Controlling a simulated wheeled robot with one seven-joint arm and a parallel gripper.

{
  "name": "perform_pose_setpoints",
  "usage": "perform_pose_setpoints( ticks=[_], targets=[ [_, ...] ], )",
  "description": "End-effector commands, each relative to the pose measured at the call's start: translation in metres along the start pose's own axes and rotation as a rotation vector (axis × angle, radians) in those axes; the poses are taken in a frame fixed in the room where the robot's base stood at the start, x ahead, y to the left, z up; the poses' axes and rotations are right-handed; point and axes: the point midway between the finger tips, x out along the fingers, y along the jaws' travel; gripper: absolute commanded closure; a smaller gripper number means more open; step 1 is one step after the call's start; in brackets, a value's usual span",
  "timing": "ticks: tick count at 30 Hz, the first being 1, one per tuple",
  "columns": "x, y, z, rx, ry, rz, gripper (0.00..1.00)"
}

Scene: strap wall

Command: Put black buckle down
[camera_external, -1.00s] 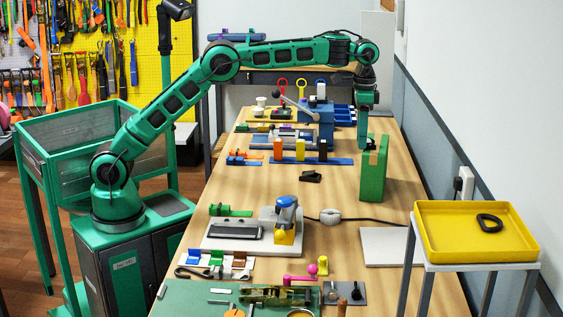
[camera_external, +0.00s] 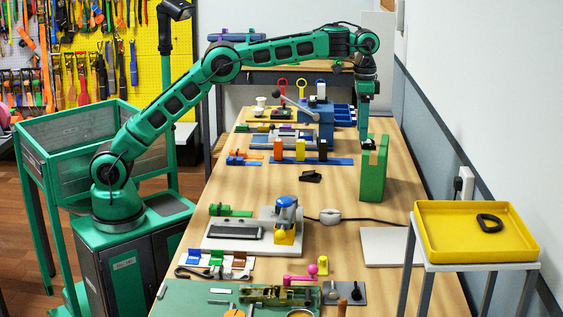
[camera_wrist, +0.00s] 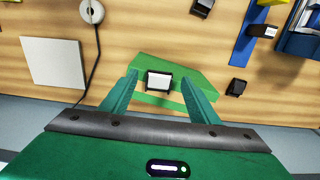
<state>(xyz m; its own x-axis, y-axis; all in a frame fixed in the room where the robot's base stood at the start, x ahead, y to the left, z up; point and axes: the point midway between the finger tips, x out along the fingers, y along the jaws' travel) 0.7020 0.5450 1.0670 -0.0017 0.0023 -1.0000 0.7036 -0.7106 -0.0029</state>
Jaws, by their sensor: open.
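My gripper (camera_wrist: 158,92) is open and points down above the tall green block (camera_external: 374,175) at the right side of the bench. In the wrist view a small black-rimmed piece with a pale face, seemingly the black buckle (camera_wrist: 158,80), lies between the spread fingers, apart from both. It appears to rest on the green block (camera_wrist: 190,72); the exact contact is hard to tell. In the external view my gripper (camera_external: 367,125) is just over the block's top.
Another black piece (camera_external: 311,176) lies on the bench left of the block, and one more (camera_wrist: 237,87) shows in the wrist view. A white plate (camera_external: 385,247) lies nearer. A yellow tray (camera_external: 450,250) holding a black ring (camera_external: 489,222) stands at the right.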

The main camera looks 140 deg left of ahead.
Motion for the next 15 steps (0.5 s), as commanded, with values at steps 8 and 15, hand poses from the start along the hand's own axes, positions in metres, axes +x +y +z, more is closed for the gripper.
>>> perform_pose_setpoints(
  ticks=[8, 15],
  targets=[
    [-0.034, 0.0, -0.002, 0.0, 0.001, 0.0, 0.44],
    [-0.045, 0.0, -0.001, 0.0, -0.001, 0.0, 0.44]
  ],
)
